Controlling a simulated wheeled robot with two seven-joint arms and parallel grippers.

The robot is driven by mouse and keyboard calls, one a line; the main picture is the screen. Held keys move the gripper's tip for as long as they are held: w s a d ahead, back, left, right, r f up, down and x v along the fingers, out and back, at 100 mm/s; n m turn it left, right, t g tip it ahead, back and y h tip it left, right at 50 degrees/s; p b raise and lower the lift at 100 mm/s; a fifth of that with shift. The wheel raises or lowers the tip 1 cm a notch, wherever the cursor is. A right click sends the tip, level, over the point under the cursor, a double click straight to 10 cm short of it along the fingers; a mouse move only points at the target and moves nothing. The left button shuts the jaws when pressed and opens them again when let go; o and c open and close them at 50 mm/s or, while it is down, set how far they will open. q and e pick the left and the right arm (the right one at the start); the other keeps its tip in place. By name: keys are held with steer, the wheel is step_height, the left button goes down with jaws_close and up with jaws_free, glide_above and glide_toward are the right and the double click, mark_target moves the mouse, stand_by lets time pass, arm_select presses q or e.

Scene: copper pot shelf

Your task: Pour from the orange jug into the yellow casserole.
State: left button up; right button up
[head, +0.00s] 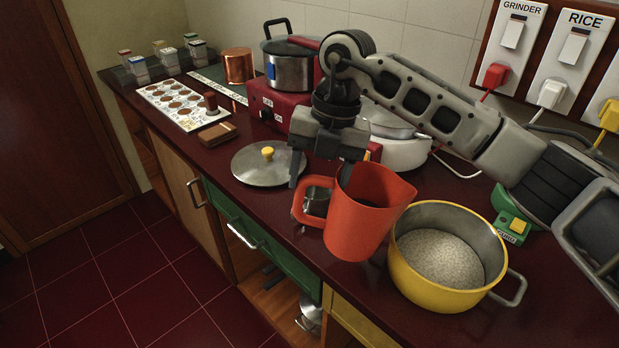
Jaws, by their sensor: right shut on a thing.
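The orange jug (362,218) is in the middle of the head view, just left of the yellow casserole. Its handle is on the left and its spout points right, toward the casserole. My right gripper (322,180) comes down from above and is shut on the jug at its handle side. The jug looks close to upright; whether its base touches the counter is hard to tell. Its inside looks dark and its contents cannot be made out. The yellow casserole (412,275) stands open on the counter with pale grains inside. My left gripper is out of view.
A lid with a yellow knob (268,153) lies left of the jug. A small steel cup (318,196) shows behind the jug's handle. A white pot (400,150) and a red stove (272,108) with a steel pot are behind. A green device (512,225) is right of the casserole.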

steer(key=d+r+y, duration=0.2)
steer(key=d, duration=0.1)
steer(key=s+d+r+y, duration=0.1)
steer(key=r, duration=0.1)
steer(key=shift+d+r+t+y, duration=0.1)
steer(key=shift+d+t+y, duration=0.2)
steer(key=shift+t, duration=0.1)
steer(key=d+y, duration=0.2)
steer(key=d+y+b, duration=0.1)
steer(key=d, duration=0.1)
steer(key=shift+s+r+t, duration=0.3)
steer(key=shift+s+r, duration=0.05)
steer(key=shift+r, duration=0.05)
steer(key=shift+d, duration=0.1)
